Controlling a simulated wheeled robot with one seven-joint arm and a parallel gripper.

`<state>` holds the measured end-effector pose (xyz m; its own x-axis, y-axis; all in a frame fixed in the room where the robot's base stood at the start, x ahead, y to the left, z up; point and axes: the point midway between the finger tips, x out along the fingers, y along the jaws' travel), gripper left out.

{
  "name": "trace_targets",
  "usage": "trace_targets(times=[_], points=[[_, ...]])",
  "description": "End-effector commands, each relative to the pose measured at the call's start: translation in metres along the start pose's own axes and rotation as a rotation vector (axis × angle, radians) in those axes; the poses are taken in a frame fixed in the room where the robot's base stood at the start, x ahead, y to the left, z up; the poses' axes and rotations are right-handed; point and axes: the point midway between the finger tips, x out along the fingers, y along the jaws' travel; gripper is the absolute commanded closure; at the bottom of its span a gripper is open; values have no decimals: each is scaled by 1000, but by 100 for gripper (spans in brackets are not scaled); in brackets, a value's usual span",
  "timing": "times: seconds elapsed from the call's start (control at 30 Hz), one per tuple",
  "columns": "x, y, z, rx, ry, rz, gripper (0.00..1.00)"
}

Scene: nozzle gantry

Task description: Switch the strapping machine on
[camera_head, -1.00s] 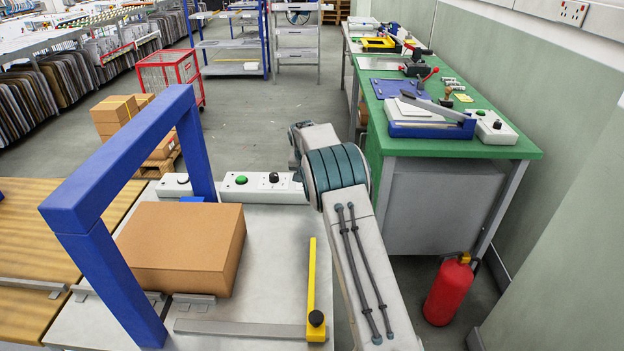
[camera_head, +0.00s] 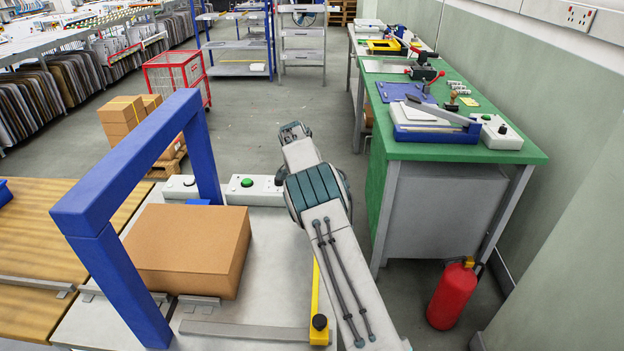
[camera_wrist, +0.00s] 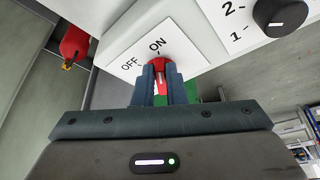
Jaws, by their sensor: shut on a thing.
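The strapping machine has a blue arch (camera_head: 120,180) over a pale table (camera_head: 265,265). A white control box (camera_head: 252,184) with a green button (camera_head: 247,183) stands at the table's back edge, partly behind my arm. In the wrist view, a red rotary switch (camera_wrist: 158,66) sits on a white plate (camera_wrist: 118,55) marked OFF and ON. My gripper (camera_wrist: 160,72) is shut on this switch, one dark finger on each side. The fingers hide much of the switch, so its exact setting is unclear. My gripper is hidden behind my arm in the head view.
A cardboard box (camera_head: 190,245) lies under the arch. A black dial (camera_wrist: 278,14) marked 1 and 2 is close to my gripper's right. A green workbench (camera_head: 455,150) and a red fire extinguisher (camera_head: 452,294) stand at right.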

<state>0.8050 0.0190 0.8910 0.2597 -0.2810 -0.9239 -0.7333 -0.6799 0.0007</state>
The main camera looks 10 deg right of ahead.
Motion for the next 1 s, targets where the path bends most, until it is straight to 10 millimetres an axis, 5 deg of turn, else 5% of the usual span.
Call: trace_targets(times=[0.27, 0.3, 0.37, 0.73, 1.0], points=[[-1, -1, 0, 1, 0, -2, 100], [-1, -1, 0, 1, 0, -3, 78], [-1, -1, 0, 1, 0, -2, 67], [-7, -1, 0, 0, 1, -3, 67], [-59, -1, 0, 0, 2, -6, 67]])
